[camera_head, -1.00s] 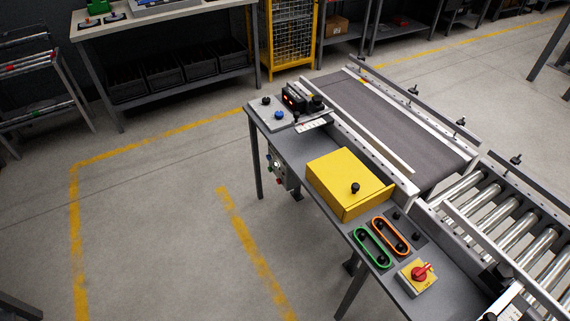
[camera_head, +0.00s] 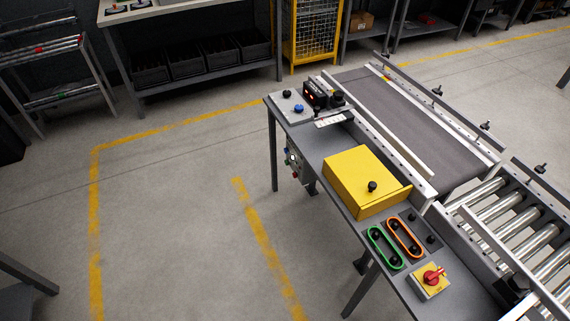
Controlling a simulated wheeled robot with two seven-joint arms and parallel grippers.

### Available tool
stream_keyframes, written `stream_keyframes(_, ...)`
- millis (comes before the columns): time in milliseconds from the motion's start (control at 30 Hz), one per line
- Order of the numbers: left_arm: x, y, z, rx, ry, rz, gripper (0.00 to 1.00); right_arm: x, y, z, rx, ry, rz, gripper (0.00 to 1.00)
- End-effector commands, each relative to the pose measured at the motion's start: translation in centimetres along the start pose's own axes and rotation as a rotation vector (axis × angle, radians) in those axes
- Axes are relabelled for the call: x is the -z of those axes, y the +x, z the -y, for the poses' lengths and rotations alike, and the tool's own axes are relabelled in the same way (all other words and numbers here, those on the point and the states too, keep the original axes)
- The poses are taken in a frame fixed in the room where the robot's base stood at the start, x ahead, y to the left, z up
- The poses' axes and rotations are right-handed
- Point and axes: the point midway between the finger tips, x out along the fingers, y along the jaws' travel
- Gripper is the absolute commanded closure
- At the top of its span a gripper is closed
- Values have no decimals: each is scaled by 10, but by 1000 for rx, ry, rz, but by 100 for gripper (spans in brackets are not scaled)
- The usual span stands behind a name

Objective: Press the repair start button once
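No button carries a label I can read, so I cannot tell which one is the repair start button. A light grey panel (camera_head: 285,108) at the far end of the grey bench has a blue button (camera_head: 299,108) and a black button (camera_head: 287,94). A control box (camera_head: 297,165) hangs on the bench's left side below the top, with several small coloured buttons, too small to read. A red rotary switch (camera_head: 433,277) sits on a yellow plate at the near end. Neither of my grippers is in view.
A yellow box (camera_head: 365,183) with a black knob stands mid-bench, beside green (camera_head: 385,248) and orange (camera_head: 405,237) belt loops. A belt conveyor (camera_head: 410,115) and metal rollers (camera_head: 515,225) lie right of the bench. The floor (camera_head: 180,210) left of it is clear, with yellow lines.

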Motion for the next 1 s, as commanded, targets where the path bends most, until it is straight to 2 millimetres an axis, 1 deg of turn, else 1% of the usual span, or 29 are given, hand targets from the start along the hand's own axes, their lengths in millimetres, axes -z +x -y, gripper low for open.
stream_keyframes(33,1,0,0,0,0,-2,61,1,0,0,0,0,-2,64)
stream_keyframes(267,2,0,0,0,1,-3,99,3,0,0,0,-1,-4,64)
stream_keyframes(1000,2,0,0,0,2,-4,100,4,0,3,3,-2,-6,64)
